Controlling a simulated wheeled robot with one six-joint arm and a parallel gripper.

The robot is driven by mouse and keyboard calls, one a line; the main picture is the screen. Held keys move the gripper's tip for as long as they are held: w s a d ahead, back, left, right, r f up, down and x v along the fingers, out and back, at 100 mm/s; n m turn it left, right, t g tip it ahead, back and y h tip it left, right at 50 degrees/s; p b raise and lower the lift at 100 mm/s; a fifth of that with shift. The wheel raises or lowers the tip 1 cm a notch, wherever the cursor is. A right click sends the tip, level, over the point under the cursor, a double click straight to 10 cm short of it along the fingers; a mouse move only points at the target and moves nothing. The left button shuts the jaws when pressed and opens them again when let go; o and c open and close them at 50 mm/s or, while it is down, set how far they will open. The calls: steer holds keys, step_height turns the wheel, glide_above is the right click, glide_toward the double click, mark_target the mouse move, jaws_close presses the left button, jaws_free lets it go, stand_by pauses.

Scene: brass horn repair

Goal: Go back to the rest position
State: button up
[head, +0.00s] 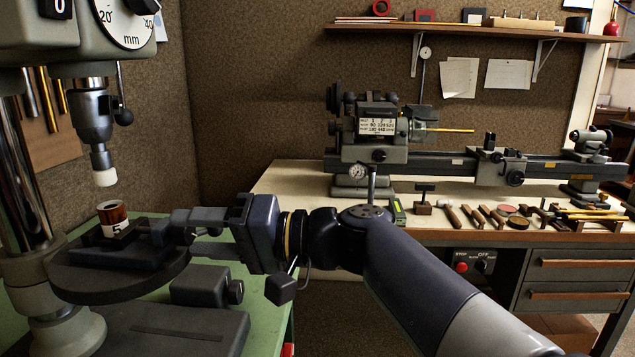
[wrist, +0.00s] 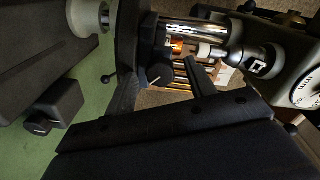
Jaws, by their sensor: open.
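My gripper (head: 163,232) reaches left from my arm to the press's round table. A copper-brown cylinder (head: 113,212) with a pale rim stands upright in that block. In the wrist view the spread fingers (wrist: 162,82) have the copper piece (wrist: 177,44) beyond them. Whether a finger touches the block cannot be told. No separate rest marker shows.
The press column (head: 22,165) and its white-tipped spindle (head: 103,162) stand close by, the tip above the cylinder. A dark vise-like block (head: 206,285) lies below the round table (head: 85,284). A lathe (head: 450,163) and hand tools occupy the right bench (head: 290,180).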

steer(key=n, duration=0.4)
steer(key=shift+n, duration=0.4)
steer(key=shift+n+t+p, duration=0.3)
steer(key=shift+n+p, duration=0.25)
steer(key=shift+n, duration=1.55)
steer(key=shift+f, duration=0.1)
